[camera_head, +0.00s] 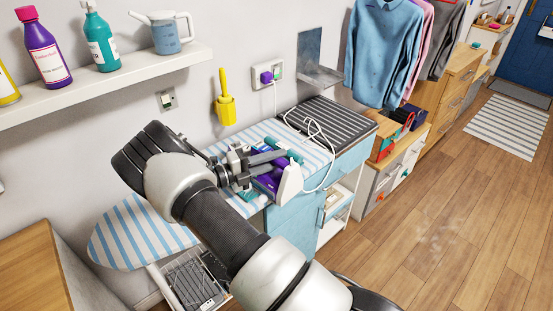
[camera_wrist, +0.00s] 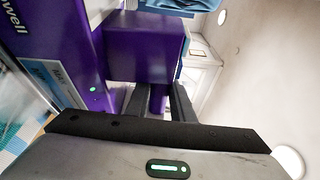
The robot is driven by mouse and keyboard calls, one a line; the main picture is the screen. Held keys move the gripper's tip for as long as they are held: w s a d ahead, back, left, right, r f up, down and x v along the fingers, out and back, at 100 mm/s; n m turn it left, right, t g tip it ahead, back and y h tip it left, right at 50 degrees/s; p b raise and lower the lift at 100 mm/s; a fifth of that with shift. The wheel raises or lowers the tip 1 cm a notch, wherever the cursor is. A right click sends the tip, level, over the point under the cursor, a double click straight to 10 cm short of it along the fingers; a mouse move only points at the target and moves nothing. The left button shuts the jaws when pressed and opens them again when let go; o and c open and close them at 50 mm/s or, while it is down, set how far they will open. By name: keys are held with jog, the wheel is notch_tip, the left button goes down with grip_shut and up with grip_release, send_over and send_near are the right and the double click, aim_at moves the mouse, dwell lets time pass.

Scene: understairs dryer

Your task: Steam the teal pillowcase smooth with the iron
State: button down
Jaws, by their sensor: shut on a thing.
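My gripper (camera_head: 268,162) is over the striped ironing board (camera_head: 130,235) in the head view. It is shut on the purple and white iron (camera_head: 290,183), partly hidden by my gripper and arm. In the wrist view the purple iron (camera_wrist: 145,48) fills the upper left, with part of it between the fingers (camera_wrist: 158,103). A small teal patch (camera_head: 247,194), perhaps the teal pillowcase, shows beside the iron; most of that area is hidden by my arm. I cannot tell whether the iron touches cloth.
A white cord (camera_head: 322,135) loops over the dark ribbed mat (camera_head: 328,118) to a purple plug (camera_head: 267,77) in the wall socket. A shelf (camera_head: 105,88) with bottles is above left. Hanging shirts (camera_head: 385,50) are at the back right. Wooden floor (camera_head: 440,215) is clear at right.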

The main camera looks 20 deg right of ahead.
aim_at(258, 147)
jog(key=w+b, duration=0.1)
jog(key=w+a+b, duration=0.1)
jog(key=w, duration=0.1)
jog(key=shift+a+f, duration=0.1)
jog(key=shift+w+a+b, duration=0.35)
jog(key=shift+w+b, duration=0.2)
jog(key=shift+w, duration=0.25)
jog(key=shift+w+a+b, duration=0.3)
jog(key=shift+w+b, duration=0.3)
jog(key=shift+b, duration=0.05)
jog(key=shift+w+a+r+b, duration=0.2)
jog(key=shift+w+a+b, duration=0.2)
jog(key=shift+w, duration=0.3)
jog(key=shift+d+r, duration=0.1)
